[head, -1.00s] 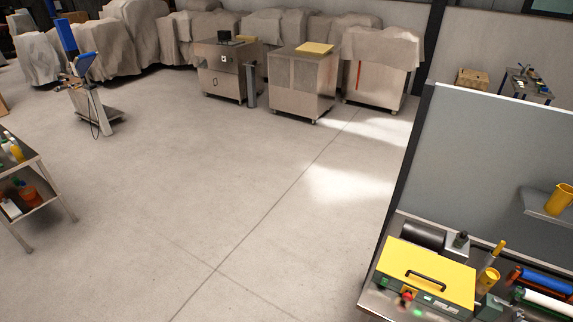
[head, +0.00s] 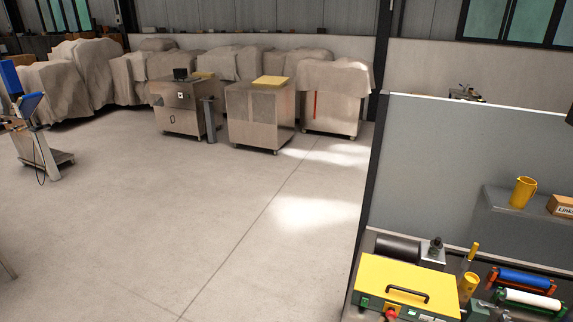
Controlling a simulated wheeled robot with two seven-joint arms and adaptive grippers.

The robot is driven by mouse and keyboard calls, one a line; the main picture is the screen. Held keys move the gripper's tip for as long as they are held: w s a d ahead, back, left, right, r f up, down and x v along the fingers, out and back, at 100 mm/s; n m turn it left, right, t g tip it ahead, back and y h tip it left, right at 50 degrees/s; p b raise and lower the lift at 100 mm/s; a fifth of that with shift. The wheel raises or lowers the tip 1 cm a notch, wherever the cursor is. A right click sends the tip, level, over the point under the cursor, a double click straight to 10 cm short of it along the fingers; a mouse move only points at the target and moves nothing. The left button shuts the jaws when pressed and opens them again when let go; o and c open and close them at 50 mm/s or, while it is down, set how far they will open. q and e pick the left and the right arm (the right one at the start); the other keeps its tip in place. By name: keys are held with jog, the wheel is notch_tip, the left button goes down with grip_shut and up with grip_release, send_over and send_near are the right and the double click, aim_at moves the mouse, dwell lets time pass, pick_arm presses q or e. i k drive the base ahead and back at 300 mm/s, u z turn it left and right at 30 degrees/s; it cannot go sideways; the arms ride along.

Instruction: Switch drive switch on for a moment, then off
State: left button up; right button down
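A machine with a yellow lid (head: 372,277) and a black handle stands on the bench at the lower right of the head view. On its front edge are a small green control (head: 364,302), a red knob on yellow (head: 391,313) and another green control (head: 412,313). I cannot tell which of these is the drive switch, or its position. The machine's front is cut off by the bottom edge of the view. Neither of my grippers shows.
A grey partition (head: 465,170) stands behind the bench. Right of the machine are a yellow cup (head: 468,286) and blue (head: 524,279) and white (head: 531,299) rollers. A yellow jug (head: 523,191) sits on a shelf. Open floor (head: 190,230) lies left, with steel cabinets (head: 260,117) beyond.

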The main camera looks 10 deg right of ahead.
aim_at(364, 302)
jog(key=z, duration=1.3)
